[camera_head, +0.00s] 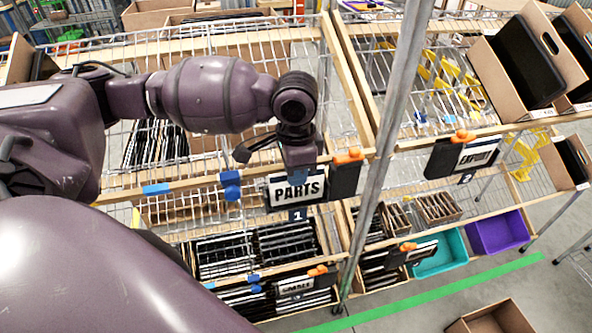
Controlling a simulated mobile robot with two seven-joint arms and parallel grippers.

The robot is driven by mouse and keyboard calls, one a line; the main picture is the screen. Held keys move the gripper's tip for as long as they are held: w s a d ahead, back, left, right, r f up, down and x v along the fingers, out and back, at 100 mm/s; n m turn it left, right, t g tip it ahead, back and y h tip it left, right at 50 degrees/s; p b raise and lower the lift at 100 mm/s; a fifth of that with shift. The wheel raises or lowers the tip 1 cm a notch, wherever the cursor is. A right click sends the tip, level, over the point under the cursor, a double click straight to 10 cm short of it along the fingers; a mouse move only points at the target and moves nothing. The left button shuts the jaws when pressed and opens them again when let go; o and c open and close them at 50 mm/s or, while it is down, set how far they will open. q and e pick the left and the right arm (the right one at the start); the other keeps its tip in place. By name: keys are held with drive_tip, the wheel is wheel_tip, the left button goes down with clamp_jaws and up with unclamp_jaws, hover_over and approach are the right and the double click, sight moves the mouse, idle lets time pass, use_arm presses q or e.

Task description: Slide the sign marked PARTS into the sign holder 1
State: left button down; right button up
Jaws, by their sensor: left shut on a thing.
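The PARTS sign (290,189) is a white card with black letters and a dark edge. It hangs upright at the front edge of the middle shelf, just above the small label 1. My left gripper (301,165) is shut on its top edge from above. The black sign holder 1 (345,181) shows beside the sign on the right, under an orange clip. The sign is close to or overlapping the holder; I cannot tell how far it is inside. The fingertips are partly hidden. My right gripper is not in view.
An EXPORT sign (477,154) stands at a black holder marked 2 to the right. A metal post (385,150) rises between the bays. A blue clip (231,186) sits left of the sign. Lower shelves hold dark items, a teal bin (440,254) and a purple bin (499,233).

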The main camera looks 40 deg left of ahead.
use_arm(q)
drive_tip(key=shift+f, duration=0.3)
idle(0.4)
drive_tip(key=c, duration=1.1)
unclamp_jaws()
wheel_tip(320, 180, up, 11)
drive_tip(key=shift+f+p, duration=0.1)
drive_tip(key=shift+p, duration=0.2)
